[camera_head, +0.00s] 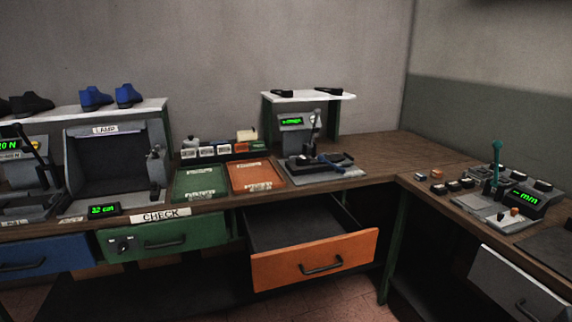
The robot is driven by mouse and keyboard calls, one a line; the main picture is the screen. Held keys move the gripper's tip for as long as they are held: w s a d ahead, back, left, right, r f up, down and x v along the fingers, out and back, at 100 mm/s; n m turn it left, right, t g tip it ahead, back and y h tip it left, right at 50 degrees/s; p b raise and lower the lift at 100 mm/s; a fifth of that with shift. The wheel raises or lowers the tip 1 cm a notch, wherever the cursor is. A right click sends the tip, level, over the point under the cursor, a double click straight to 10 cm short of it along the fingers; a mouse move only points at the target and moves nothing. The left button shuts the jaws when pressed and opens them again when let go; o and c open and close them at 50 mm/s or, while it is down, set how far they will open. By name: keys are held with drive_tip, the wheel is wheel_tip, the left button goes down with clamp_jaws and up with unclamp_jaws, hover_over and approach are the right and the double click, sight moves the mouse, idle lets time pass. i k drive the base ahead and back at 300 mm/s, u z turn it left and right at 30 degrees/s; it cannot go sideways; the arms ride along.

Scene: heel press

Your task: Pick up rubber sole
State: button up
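I cannot make out a rubber sole with certainty. A flat dark piece (335,163) lies on the grey base of the press (297,172) at the back bench, with a blue part on or beside it. Two small black pieces lie on the white shelf above the press, one on the left (283,93) and one on the right (328,91); they are too small to identify. My gripper is not in view.
An orange drawer (315,264) stands pulled out below the press, its visible inside dark. Green (200,183) and orange (256,175) trays lie left of the press. A lamp box (112,160) stands further left. A gauge station (525,198) is on the right bench.

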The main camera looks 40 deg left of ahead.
sight(303, 160)
drive_tip(key=u, duration=0.9)
drive_tip(key=i, duration=2.15)
